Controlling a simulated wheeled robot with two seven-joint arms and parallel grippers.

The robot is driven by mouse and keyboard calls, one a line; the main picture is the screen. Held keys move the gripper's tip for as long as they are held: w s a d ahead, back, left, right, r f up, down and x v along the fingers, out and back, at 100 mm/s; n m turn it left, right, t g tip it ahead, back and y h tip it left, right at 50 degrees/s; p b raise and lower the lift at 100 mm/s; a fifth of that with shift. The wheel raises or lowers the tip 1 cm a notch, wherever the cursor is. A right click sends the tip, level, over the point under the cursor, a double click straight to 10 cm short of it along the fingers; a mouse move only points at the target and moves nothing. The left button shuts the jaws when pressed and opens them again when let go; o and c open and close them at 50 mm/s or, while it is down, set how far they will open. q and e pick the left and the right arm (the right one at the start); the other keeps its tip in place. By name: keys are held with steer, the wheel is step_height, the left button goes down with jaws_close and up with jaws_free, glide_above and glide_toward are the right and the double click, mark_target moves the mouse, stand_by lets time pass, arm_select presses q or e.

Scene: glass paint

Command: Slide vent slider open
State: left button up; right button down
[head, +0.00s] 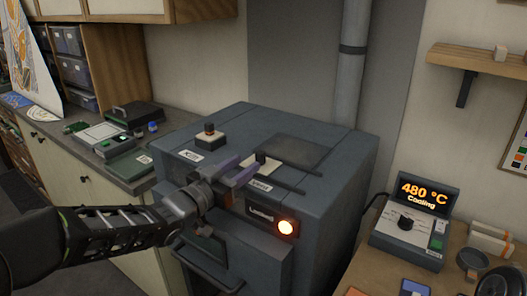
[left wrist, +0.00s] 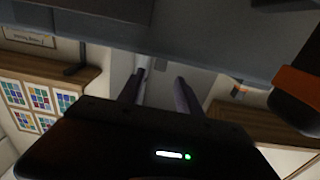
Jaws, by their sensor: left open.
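The grey kiln (head: 335,170) stands in the middle of the head view. On its top is the vent slider's small pale block with a dark knob (head: 260,157), beside dark rails and a dark flat plate (head: 296,151). A label that seems to read "Vent" (head: 260,187) is on the front edge. My left gripper (head: 243,172) is open, its fingers just in front of the slider block; I cannot tell whether they touch it. In the left wrist view the fingers (left wrist: 158,92) are apart with nothing visible between them. My right gripper is not in view.
A controller (head: 416,220) reading "480 °C Cooling" stands at right. A flue pipe (head: 351,70) rises behind.

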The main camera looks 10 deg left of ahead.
mark_target(258, 155)
arm_select(q)
steer(key=shift+p+x, duration=0.65)
steer(key=shift+x, duration=3.3)
steer(key=shift+c, duration=0.2)
jaws_close()
